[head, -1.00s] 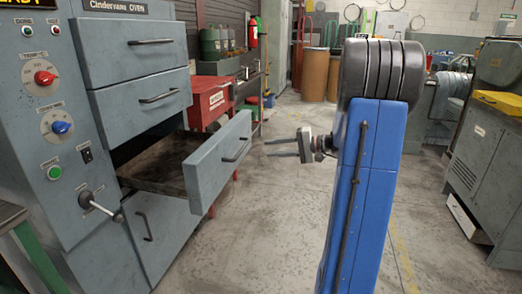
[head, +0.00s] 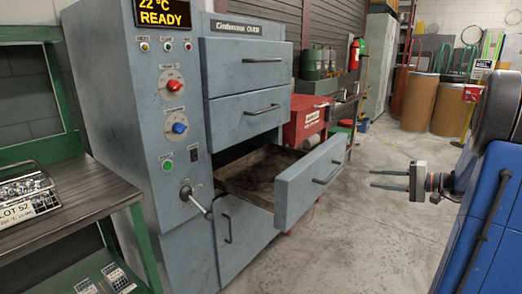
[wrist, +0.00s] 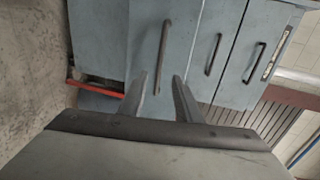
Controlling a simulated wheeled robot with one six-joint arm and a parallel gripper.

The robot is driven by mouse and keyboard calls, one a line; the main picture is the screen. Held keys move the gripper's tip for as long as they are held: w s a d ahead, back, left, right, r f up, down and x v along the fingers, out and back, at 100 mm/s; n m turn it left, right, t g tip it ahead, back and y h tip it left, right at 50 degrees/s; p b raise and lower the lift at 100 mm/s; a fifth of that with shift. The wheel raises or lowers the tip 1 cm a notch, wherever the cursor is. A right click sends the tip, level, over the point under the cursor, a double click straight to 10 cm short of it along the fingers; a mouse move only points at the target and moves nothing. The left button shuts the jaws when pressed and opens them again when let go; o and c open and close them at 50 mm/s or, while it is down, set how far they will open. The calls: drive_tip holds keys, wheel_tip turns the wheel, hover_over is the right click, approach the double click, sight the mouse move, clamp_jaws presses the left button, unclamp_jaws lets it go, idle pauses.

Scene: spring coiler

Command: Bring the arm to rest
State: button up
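A bar handle (wrist: 162,55) shows beyond the fingers, not touched.
The grey oven (head: 165,110) has one drawer out, with a dark tray inside. A green-framed bench (head: 85,195) with a basket (head: 28,192) is at left. A red cabinet (head: 305,118) and brown drums (head: 419,100) stand behind. The floor (head: 350,250) right of the drawer is clear.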

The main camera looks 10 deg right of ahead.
drive_tip(key=s+a+f+n+g+h, duration=0.15)
drive_tip(key=s+a+g, duration=0.35)
drive_tip(key=a, duration=0.6)
drive_tip(key=s+a+n+g+h, duration=0.1)
drive_tip(key=s+a+n+g, duration=0.15)
drive_tip(key=s+a, duration=0.65)
drive_tip(key=s+a+f+n+h, duration=0.2)
drive_tip(key=s+a+h, duration=0.1)
drive_tip(key=s, duration=0.5)
drive_tip(key=s+a+f+n+h, duration=0.2)
drive_tip(key=s+a+n+h, duration=0.1)
drive_tip(key=s, duration=0.5)
drive_tip(key=shift+s+a+t+h, duration=0.3)
drive_tip(key=shift+a+t+h, duration=0.25)
drive_tip(key=shift+h, duration=0.5)
